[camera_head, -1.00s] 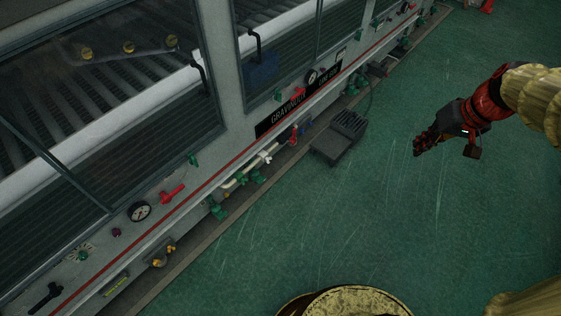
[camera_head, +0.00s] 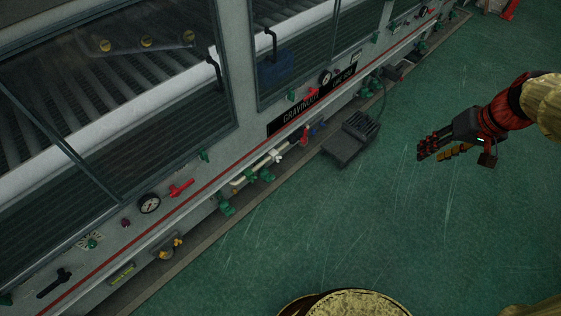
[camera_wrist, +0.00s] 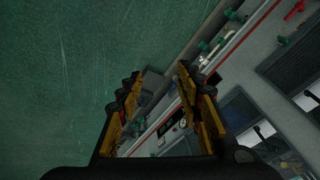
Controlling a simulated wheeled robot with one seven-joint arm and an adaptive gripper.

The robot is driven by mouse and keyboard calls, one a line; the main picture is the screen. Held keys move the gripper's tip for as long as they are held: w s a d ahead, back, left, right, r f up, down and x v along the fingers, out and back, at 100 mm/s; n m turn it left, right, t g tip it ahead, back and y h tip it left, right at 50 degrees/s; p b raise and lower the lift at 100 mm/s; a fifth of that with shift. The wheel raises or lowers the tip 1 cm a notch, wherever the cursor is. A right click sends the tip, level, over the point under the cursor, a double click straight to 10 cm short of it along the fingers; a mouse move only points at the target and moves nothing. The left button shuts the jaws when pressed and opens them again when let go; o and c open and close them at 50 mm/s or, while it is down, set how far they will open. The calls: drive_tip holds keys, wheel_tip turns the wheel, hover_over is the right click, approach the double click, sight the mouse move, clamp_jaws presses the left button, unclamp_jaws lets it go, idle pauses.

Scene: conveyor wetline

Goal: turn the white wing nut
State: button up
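A small white wing nut (camera_head: 278,157) shows at the right end of a pale pipe (camera_head: 250,175) low on the machine's side. A pale pipe also shows in the wrist view (camera_wrist: 212,52), but the wing nut there is too small to tell for sure. My gripper (camera_head: 438,150) is over the green floor, well to the right of the wing nut and apart from it. In the wrist view its two fingers (camera_wrist: 158,75) stand apart with nothing between them. The gripper is open and empty.
Green valves (camera_head: 226,207), a red handle (camera_head: 180,188), a blue handle (camera_head: 318,127) and a gauge (camera_head: 149,204) line the machine. A dark grey box (camera_head: 351,138) stands on the floor beside it.

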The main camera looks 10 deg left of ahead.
drive_tip(key=shift+o, duration=0.8)
drive_tip(key=s+d, duration=0.3)
drive_tip(key=d, duration=0.1)
drive_tip(key=shift+s+d, duration=0.4)
